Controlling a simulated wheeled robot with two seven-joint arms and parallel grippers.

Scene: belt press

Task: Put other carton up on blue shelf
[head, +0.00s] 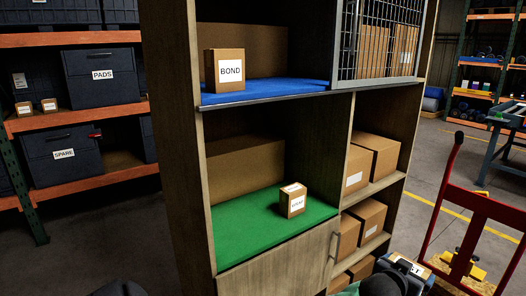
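The blue shelf (262,88) is the upper open bay of a wooden cabinet. A carton labelled BOND (225,69) stands upright on it at the left. A smaller carton (293,201) with a white label, too small to read surely, stands on the green shelf (235,232) in the bay below, right of its middle. Neither gripper's fingers show. Dark rounded parts at the bottom edge look like my arms. No gripper is seen touching either carton.
A wire-mesh door (382,40) covers the upper right bay. Brown boxes (375,154) fill the right bays. A closed wooden door (283,262) is under the green shelf.

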